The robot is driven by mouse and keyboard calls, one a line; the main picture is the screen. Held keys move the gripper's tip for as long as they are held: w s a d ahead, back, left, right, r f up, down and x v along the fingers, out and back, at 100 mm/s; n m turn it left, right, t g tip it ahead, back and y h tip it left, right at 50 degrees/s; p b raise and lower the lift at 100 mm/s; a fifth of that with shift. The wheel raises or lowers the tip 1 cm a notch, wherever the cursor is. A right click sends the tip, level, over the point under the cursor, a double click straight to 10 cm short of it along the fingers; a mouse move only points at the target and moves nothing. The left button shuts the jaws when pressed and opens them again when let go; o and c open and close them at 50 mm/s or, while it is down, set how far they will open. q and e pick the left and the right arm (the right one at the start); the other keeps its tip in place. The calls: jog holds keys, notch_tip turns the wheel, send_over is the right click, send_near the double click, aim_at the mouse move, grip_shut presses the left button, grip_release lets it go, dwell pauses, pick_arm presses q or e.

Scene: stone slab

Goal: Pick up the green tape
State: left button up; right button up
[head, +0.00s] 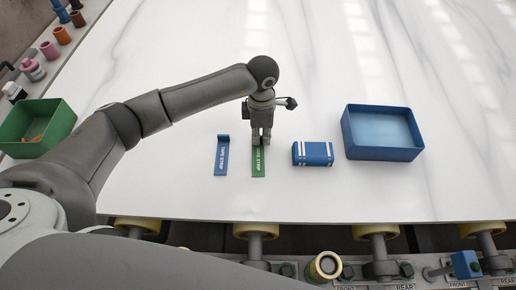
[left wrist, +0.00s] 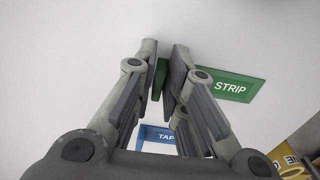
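The green tape strip (head: 259,165) lies on the white slab in the head view, with its printed part toward me. My left gripper (head: 260,142) points down over its far end and hides that end. In the left wrist view the green tape (left wrist: 234,88) runs to the right behind the right finger. A green part of it shows between the fingertips of my left gripper (left wrist: 164,72). The fingers are apart, with a narrow gap between them; I cannot tell whether either one touches the tape. My right gripper is not in view.
A blue tape strip (head: 222,158) with a raised far end lies left of the green one. A blue block with white bands (head: 312,153) and a blue bin (head: 381,153) are to the right. A green bin (head: 62,122) stands at far left. The slab behind is mostly clear.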

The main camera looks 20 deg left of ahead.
pick_arm(q)
grip_shut()
jog(key=shift+r+b, duration=0.3)
jog(key=shift+r, duration=0.25)
jog(key=s+d+r+b, duration=0.3)
jog(key=s+d+r, duration=0.4)
jog(key=s+r, duration=0.5)
